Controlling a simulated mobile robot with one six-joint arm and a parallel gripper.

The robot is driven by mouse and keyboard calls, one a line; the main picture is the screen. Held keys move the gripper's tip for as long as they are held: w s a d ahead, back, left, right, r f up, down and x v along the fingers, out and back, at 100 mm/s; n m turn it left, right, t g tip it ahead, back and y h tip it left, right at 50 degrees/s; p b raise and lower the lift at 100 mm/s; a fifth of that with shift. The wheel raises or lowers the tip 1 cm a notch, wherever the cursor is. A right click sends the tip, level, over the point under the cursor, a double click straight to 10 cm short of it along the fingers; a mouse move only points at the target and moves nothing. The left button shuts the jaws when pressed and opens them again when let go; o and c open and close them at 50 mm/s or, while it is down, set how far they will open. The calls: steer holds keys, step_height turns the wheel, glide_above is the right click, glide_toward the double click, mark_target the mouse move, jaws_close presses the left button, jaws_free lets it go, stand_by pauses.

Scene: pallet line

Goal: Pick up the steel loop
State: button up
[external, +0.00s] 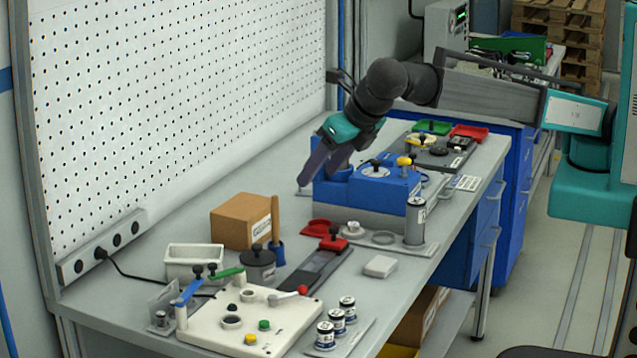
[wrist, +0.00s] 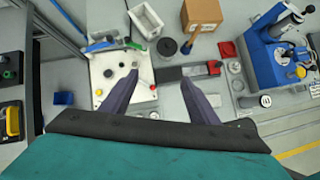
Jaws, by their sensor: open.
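What looks like the steel loop (external: 383,237) is a thin grey ring lying flat on a plate on the bench, between a white-topped knob and an upright cylinder. It also shows in the wrist view (wrist: 237,85), to the right of my right finger. My gripper (external: 306,187) points down over the bench, by the left end of the blue machine in the external view. In the wrist view my gripper (wrist: 159,77) has its two dark fingers apart with nothing between them. The loop stands clear of the fingers.
The blue machine (external: 390,190) stands behind the loop. The upright cylinder (external: 415,222) and the knob (external: 352,230) flank it closely. A red tray (external: 318,227), a cardboard box (external: 241,221) and a cream fixture board (external: 270,322) stand nearby. A white block (external: 380,266) lies in front.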

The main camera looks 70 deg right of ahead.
steer(key=w+d+f+m+g+y+b, duration=0.2)
steer(key=w+d+f+m+g+y, duration=0.15)
steer(key=w+d, duration=1)
steer(key=w+d+f+m+g+y+b, duration=0.25)
steer(key=w+d+f+m+g, duration=0.25)
steer(key=w+d, duration=0.85)
steer(key=w+d+r+m+y+b, duration=0.1)
steer(key=d+r+m+y+b, duration=0.15)
steer(key=d, duration=1.25)
steer(key=w+d+r+m+t+y+b, duration=0.15)
steer(key=d+r+y, duration=0.25)
steer(key=d, duration=1.1)
steer(key=w+d+r+m+y+b, duration=0.1)
steer(key=d+r+m+y, duration=0.15)
steer(key=d, duration=1.25)
steer(key=shift+y, duration=0.3)
steer(key=f, duration=2.4)
steer(key=shift+a+f, duration=0.35)
steer(key=shift+f, duration=0.35)
steer(key=shift+a, duration=0.15)
